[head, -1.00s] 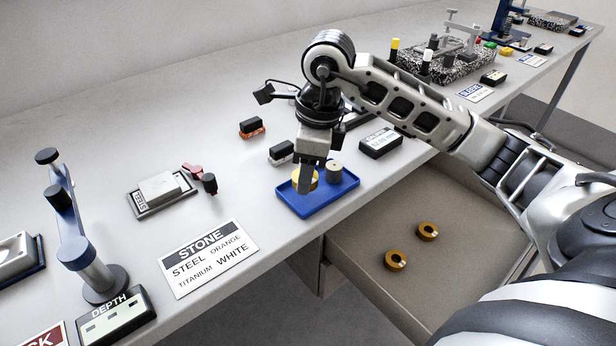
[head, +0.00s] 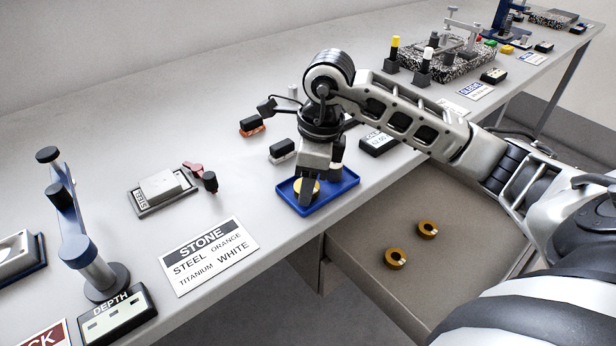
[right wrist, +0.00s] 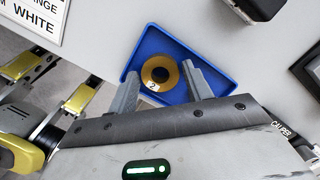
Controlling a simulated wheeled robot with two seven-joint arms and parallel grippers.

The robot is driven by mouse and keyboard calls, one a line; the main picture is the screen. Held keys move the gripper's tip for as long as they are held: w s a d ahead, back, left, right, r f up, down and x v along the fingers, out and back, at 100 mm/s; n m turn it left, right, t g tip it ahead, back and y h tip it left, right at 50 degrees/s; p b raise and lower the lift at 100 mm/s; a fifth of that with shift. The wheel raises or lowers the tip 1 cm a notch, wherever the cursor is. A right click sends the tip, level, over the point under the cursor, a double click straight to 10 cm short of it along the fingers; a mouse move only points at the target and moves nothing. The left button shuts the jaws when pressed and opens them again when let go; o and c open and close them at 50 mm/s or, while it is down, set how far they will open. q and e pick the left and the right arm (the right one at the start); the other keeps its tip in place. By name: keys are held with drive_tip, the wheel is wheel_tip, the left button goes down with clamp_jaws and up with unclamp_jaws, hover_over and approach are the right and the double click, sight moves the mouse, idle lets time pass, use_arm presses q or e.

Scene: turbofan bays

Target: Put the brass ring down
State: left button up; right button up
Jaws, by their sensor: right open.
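A brass ring (right wrist: 160,73) with a small white tag marked 2 lies flat in a blue tray (right wrist: 222,72) in the right wrist view. In the head view the ring (head: 313,187) is partly hidden by a finger, and the blue tray (head: 331,199) sits near the table's front edge. My right gripper (right wrist: 159,76) is open, its two fingers standing either side of the ring with gaps visible. In the head view the right gripper (head: 318,185) is down over the tray.
Two more brass rings (head: 427,230) (head: 395,259) lie on the lower brown surface. A STONE sign (head: 208,255), a steel block on a dark plate (head: 160,190) and a blue stand (head: 82,240) are to the left. A small display box (head: 378,143) stands behind the tray.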

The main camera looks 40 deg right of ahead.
sight(318, 187)
wheel_tip(318, 187, up, 12)
drive_tip(key=s+d, duration=0.1)
drive_tip(key=shift+d, duration=0.15)
drive_tip(key=shift+s, duration=0.1)
idle(0.5)
